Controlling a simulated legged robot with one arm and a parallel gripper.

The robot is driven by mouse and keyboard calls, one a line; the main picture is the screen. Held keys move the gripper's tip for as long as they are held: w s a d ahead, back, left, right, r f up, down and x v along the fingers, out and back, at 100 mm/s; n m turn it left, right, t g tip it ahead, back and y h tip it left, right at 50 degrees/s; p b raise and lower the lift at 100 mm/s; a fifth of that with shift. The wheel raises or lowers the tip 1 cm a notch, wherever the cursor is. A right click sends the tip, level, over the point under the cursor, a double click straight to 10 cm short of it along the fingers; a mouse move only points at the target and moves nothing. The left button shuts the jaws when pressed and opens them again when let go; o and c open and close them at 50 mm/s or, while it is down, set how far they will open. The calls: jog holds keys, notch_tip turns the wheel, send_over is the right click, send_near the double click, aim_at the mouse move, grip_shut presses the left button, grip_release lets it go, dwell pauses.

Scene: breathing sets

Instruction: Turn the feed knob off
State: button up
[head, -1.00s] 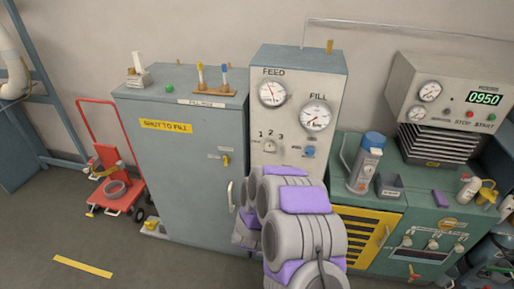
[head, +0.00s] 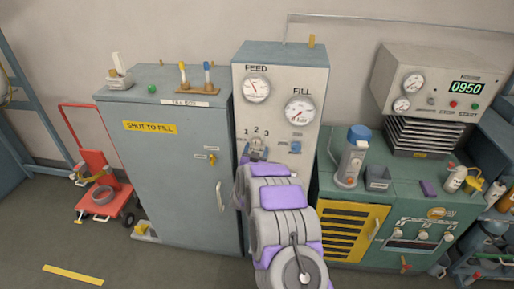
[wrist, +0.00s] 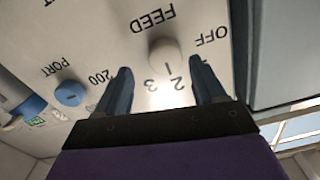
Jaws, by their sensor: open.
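The feed knob (wrist: 166,54) is a pale round knob on the light panel, under the FEED label that reads upside down in the wrist view. OFF is printed to its right there, with numbers around it. I cannot tell which mark it points at. In the head view the knob (head: 257,142) shows below the FEED gauge, just above the end of my arm. My gripper (wrist: 161,66) is open, its two dark fingers pointing at the panel on either side of the knob's lower edge. Nothing is between them, and contact with the knob cannot be made out.
A blue port knob (wrist: 69,94) sits left of the fingers in the wrist view. The FEED gauge (head: 257,89) and FILL gauge (head: 299,111) are above. A tall grey cabinet (head: 165,190) stands left, and a green bench (head: 410,180) with a bottle (head: 352,158) stands right.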

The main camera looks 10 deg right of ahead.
aim_at(256, 143)
jog(key=shift+w+f, duration=0.1)
jog(key=shift+w, duration=0.45)
jog(key=shift+w+a, duration=0.3)
jog(key=shift+w, duration=0.55)
jog(key=shift+d, duration=0.5)
jog(key=shift+c, duration=0.5)
jog(key=shift+a, duration=0.25)
jog(key=c, duration=1)
jog(key=shift+o, duration=0.2)
jog(key=shift+d, duration=0.1)
